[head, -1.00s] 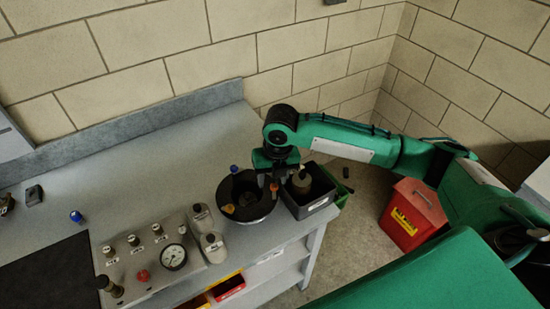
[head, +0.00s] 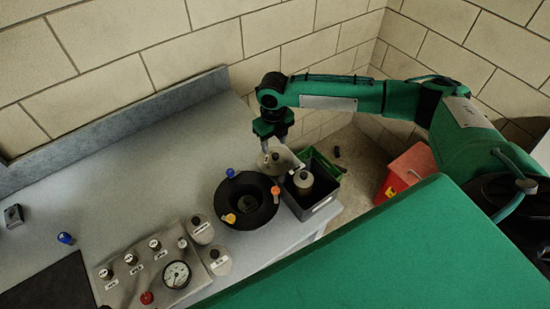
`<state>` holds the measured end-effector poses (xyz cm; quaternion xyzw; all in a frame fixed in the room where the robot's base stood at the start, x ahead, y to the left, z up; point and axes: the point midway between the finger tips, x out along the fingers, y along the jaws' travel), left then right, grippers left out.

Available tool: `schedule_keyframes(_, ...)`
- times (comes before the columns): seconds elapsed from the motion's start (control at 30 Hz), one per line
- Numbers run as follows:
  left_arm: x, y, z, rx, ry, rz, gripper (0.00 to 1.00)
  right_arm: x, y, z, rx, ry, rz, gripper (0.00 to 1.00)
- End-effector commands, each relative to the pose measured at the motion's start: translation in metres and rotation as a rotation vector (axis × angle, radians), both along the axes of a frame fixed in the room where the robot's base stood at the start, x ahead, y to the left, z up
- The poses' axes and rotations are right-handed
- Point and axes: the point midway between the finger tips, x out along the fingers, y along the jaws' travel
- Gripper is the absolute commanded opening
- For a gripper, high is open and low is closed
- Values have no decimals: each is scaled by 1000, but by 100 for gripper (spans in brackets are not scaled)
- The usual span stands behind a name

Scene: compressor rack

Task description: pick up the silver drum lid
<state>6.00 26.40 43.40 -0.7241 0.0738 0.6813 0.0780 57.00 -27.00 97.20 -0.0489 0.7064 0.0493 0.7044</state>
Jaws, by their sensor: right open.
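The silver drum lid (head: 287,164) is a grey disc with a small dark knob. It lies toward the back right of the counter, just behind the black bowl and beside the black bin. My right gripper (head: 272,147) is open and points down above the lid, its fingertips close to the knob. I cannot tell whether they touch it. My left gripper is out of view.
The black bin (head: 318,207) holds a grey container. A gauge panel (head: 150,274) and two grey canisters (head: 201,229) stand in front. The counter's left middle is clear.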

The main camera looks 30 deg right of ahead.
Motion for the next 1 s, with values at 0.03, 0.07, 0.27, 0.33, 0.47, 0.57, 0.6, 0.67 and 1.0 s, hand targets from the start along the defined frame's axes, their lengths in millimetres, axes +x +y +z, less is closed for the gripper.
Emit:
schedule_keyframes(0.03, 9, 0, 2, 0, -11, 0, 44, 0, 0, -3, 0, 0, 0, 47)
schedule_keyframes(0.07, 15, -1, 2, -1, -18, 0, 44, 0, 0, -4, 0, -1, 0, 47)
schedule_keyframes(0.27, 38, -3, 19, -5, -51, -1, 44, -1, -3, -20, -1, 3, -1, 47)
schedule_keyframes(0.33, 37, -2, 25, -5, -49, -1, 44, -1, -5, -30, -1, 3, 0, 47)
schedule_keyframes(0.47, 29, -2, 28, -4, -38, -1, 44, -1, -5, -49, 0, 1, -1, 47)
schedule_keyframes(0.57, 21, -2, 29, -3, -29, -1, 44, -1, -5, -56, 0, 0, 0, 47)
schedule_keyframes(0.6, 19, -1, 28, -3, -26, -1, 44, -1, -5, -58, 0, -1, 0, 47)
schedule_keyframes(0.67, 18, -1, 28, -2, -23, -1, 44, -1, -5, -58, 0, -1, 0, 47)
schedule_keyframes(1.0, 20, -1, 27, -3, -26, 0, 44, 0, -5, -58, 0, -1, 0, 4)
